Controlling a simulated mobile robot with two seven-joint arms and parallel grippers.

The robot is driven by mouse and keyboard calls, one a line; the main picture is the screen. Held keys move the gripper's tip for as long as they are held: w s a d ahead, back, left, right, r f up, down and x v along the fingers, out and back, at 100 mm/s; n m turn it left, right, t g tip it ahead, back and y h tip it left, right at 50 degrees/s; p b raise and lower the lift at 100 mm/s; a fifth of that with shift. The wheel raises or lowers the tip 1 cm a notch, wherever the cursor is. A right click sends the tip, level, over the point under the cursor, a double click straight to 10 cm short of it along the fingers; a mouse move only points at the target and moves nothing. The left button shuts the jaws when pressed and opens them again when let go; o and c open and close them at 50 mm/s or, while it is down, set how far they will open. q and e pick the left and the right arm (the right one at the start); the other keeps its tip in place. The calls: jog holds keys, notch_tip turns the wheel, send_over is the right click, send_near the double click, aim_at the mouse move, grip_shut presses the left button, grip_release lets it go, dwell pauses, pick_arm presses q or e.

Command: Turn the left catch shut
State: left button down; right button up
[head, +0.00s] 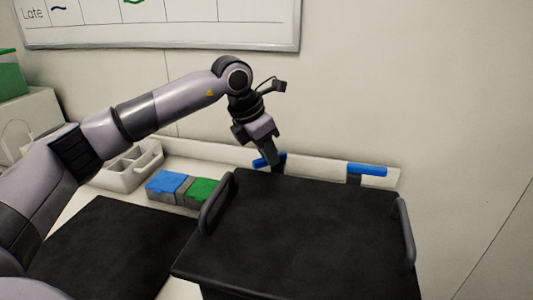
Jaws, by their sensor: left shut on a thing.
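The left catch (260,162) has a blue bar and sits at the back edge of a large black box (300,220). My left gripper (273,160) reaches down from above and is shut on this catch, hiding its middle. The blue bar looks slightly slanted, with its ends showing either side of the fingers. The right catch (366,170) is a blue bar on a dark post farther right along the same edge, and nothing touches it. My right gripper is out of view.
The black box has a left handle (217,205) and a right handle (406,232). A rack with blue and green blocks (178,184), a pale divided tray (130,168) and a black mat (120,250) lie to the left. A wall stands close behind.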

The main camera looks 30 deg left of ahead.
pick_arm(q)
jog(key=shift+s+d+n+t+y+b, duration=0.1)
jog(key=shift+d+n+y+b, duration=0.35)
jog(key=shift+n, duration=1)
jog(key=shift+w+d+n+t+y+b, duration=0.1)
jog(key=shift+d+n+y+b, duration=0.2)
jog(key=shift+n+y+b, duration=0.8)
jog(key=shift+s+d+n+t+y+b, duration=0.15)
jog(key=shift+d+n, duration=0.2)
jog(key=shift+n, duration=1.5)
jog(key=shift+r, duration=0.1)
jog(key=c, duration=1.1)
grip_release()
jog(key=shift+b+v, duration=0.3)
jog(key=shift+v, duration=3.25)
